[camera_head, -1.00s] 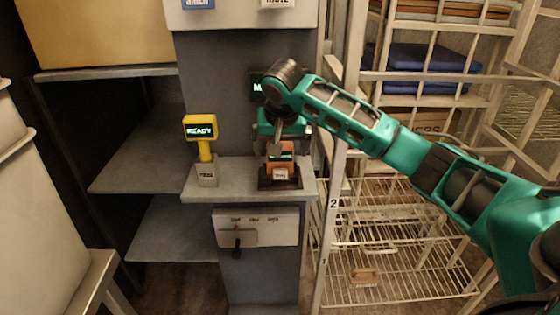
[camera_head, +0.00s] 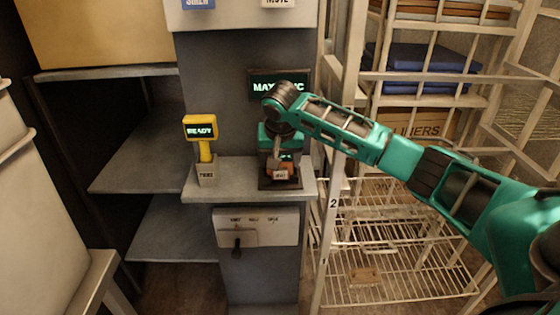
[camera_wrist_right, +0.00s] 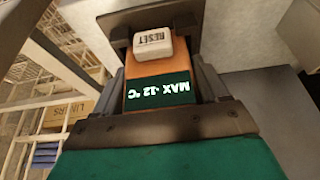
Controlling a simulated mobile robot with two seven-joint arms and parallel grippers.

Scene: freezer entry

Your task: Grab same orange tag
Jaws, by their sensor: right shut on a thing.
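The orange tag (camera_wrist_right: 148,72) shows in the right wrist view between the two jaws of my right gripper (camera_wrist_right: 162,70). It has a dark green display reading "MAX -12 °C" and a white "RESET" button (camera_wrist_right: 153,43). In the head view the tag (camera_head: 287,170) is a small orange patch in a dark holder (camera_head: 280,184) on the grey ledge. My right gripper (camera_head: 280,160) is over it from above, shut on it. Much of the tag is hidden by the gripper in the head view. My left gripper is not in view.
A yellow reader showing "READY" (camera_head: 201,128) stands on the ledge (camera_head: 236,180) left of the holder. A dark sign (camera_head: 262,86) is on the panel behind. A lever box (camera_head: 256,227) is below. Wire racks (camera_head: 400,270) stand at right and grey shelves (camera_head: 140,160) at left.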

